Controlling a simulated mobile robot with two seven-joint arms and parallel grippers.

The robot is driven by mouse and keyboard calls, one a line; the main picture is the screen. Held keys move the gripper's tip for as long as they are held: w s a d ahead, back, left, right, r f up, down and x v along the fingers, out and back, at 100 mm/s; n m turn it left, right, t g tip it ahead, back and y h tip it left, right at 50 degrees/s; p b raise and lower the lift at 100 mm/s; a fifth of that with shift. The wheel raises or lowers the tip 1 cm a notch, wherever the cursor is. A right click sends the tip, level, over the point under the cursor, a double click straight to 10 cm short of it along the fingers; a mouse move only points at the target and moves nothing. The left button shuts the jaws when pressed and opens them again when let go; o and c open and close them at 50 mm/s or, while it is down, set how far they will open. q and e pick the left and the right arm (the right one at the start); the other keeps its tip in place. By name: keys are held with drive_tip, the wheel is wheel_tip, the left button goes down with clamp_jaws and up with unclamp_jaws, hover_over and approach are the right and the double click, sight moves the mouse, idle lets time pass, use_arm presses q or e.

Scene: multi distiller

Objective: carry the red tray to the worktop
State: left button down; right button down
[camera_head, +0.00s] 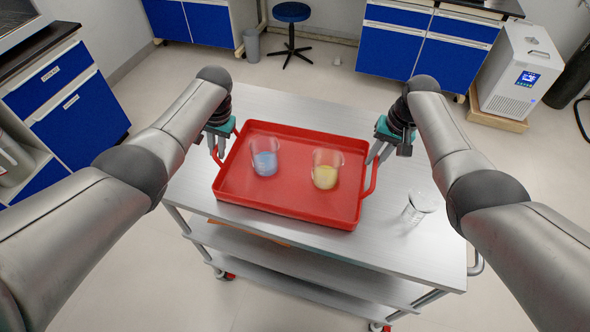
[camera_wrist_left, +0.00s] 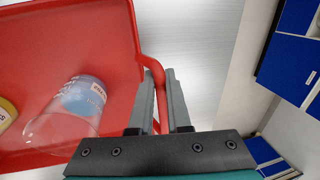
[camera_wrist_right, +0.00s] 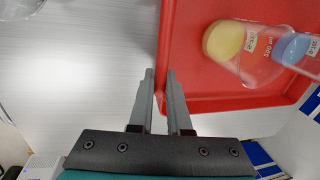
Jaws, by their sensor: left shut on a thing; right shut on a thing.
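The red tray (camera_head: 290,200) is over the top of a metal cart; I cannot tell whether it touches the cart top. A beaker with blue liquid (camera_head: 265,162) and a beaker with yellow liquid (camera_head: 326,176) stand upright in it. My left gripper (camera_head: 218,150) is shut on the tray's left handle, and the red handle shows between its fingers in the left wrist view (camera_wrist_left: 158,100). My right gripper (camera_head: 378,155) is shut on the tray's right side handle; in the right wrist view its fingers (camera_wrist_right: 162,95) are at the tray's edge, mostly hiding the handle.
The cart top (camera_head: 440,240) also holds an empty glass beaker (camera_head: 418,208) right of the tray. Blue cabinets (camera_head: 70,100) stand at the left and at the back. A stool (camera_head: 291,20), a bin (camera_head: 251,45) and a white chiller unit (camera_head: 518,75) stand beyond the cart.

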use_arm(q)
drive_tip(key=shift+a+r, duration=0.1)
drive_tip(key=shift+r, duration=0.15)
use_arm(e)
drive_tip(key=shift+w+r, duration=0.1)
drive_tip(key=shift+r, duration=0.15)
